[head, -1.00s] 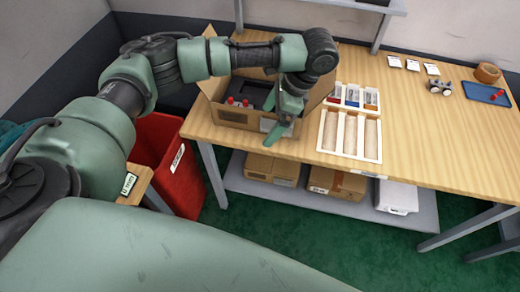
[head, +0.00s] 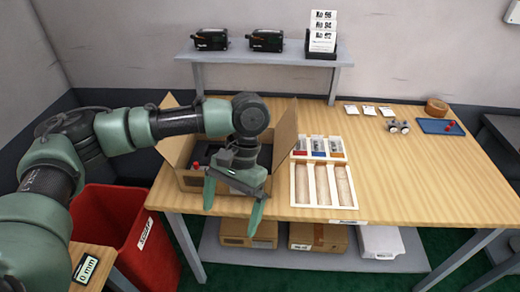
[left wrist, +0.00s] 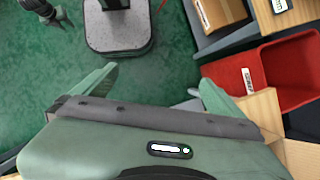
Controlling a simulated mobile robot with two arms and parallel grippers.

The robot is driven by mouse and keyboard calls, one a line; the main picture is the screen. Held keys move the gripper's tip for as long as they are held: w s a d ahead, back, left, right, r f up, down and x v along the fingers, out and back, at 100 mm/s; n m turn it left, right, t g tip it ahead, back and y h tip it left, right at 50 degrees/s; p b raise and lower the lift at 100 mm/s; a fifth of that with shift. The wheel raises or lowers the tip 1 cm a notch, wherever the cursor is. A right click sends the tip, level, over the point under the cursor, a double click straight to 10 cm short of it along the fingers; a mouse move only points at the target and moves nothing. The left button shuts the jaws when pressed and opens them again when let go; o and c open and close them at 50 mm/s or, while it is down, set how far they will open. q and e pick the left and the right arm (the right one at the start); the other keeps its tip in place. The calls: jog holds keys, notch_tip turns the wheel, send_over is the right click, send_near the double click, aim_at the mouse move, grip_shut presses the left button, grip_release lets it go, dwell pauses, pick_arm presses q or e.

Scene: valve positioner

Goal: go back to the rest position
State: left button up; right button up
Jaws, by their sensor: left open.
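My left gripper (head: 233,205) hangs over the front edge of the wooden table, in front of the open cardboard box (head: 281,140). Its two green fingers are spread apart with nothing between them. In the left wrist view the fingers of my left gripper (left wrist: 158,88) are wide apart, with green floor between them. Part of the box's front is hidden behind the gripper.
A red bin (head: 115,225) stands on the floor at left. A shelf (head: 265,57) holds two black devices and cards. A blue tray (head: 440,127) lies at the right. Boxes sit on the lower shelf.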

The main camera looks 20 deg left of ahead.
pick_arm(q)
jog(key=s+d+f+m+t+h, duration=0.25)
jog(key=d+f, duration=0.25)
jog(key=d, duration=0.3)
jog(key=s+d+f+m+t+h, duration=0.1)
jog(key=s+d+f+t+h, duration=0.25)
jog(key=d+f, duration=0.35)
jog(key=s+a+f+n+t+y, duration=0.15)
jog(key=s+a, duration=0.25)
jog(key=a, duration=0.4)
jog(key=s+a+f+n+y, duration=0.2)
jog(key=s+a+n+y, duration=0.15)
jog(key=a, duration=0.45)
notch_tip(320, 180, down, 28)
jog(key=s+g, duration=0.1)
jog(key=s, duration=0.2)
jog(key=s+a+f+m+g, duration=0.1)
jog(key=s+a+f, duration=0.2)
jog(key=s+f, duration=1.1)
jog(key=shift+s+a+f, duration=0.4)
jog(key=shift+s, duration=0.55)
